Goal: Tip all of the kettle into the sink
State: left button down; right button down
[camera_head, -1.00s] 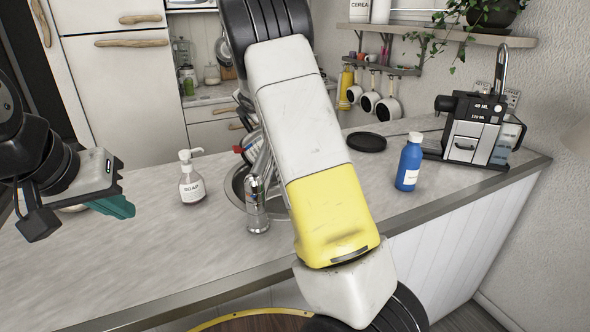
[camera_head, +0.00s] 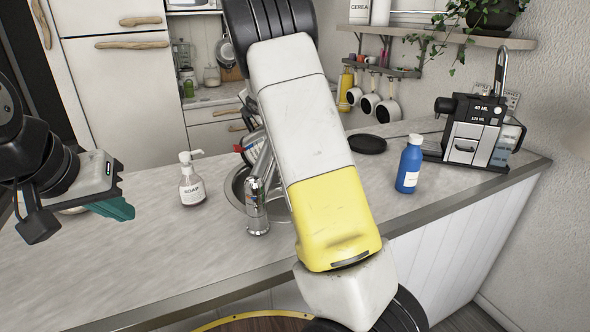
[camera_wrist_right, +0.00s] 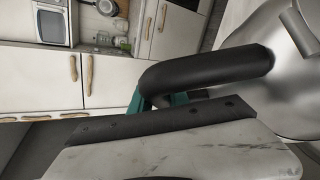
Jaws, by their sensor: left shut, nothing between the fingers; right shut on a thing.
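In the right wrist view the kettle (camera_wrist_right: 288,85) is a shiny silver body with a thick black handle (camera_wrist_right: 205,68). My right gripper (camera_wrist_right: 155,101), with teal fingers, is shut on this handle. The fingertips are partly hidden behind the handle and the wrist. In the head view my right arm hides the kettle and this gripper. The sink (camera_head: 231,190) is a round basin in the counter, partly covered by that arm, with a chrome faucet (camera_head: 257,208) at its front. My left gripper (camera_head: 118,209) is shut and empty over the counter's left part.
A soap bottle (camera_head: 192,182) stands left of the sink. A blue bottle (camera_head: 409,166), a black round lid or plate (camera_head: 367,144) and a coffee machine (camera_head: 474,130) stand on the right. The counter (camera_head: 150,245) is clear at front left.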

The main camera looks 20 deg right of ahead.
jog(key=shift+s+d+r+m+t+y+b, duration=0.15)
jog(key=shift+s+d+m+t+b, duration=0.15)
jog(key=shift+d+b, duration=0.25)
jog(key=shift+s+d+m+t+y+b, duration=0.2)
jog(key=shift+s+d+t+b, duration=0.1)
jog(key=shift+b, duration=0.4)
jog(key=shift+s+d+r+m+t+y+b, duration=0.15)
jog(key=shift+s+d+r+m+t+b, duration=0.05)
jog(key=shift+s+d+r+b, duration=0.3)
jog(key=shift+s+d+r+m+t+y+b, duration=0.1)
jog(key=shift+s+d+r+m+t+b, duration=0.15)
jog(key=shift+d+r+b, duration=0.3)
jog(key=shift+r, duration=0.15)
jog(key=shift+s+d+r+t+b, duration=0.3)
jog(key=shift+s+d+b, duration=0.25)
jog(key=shift+b, duration=0.35)
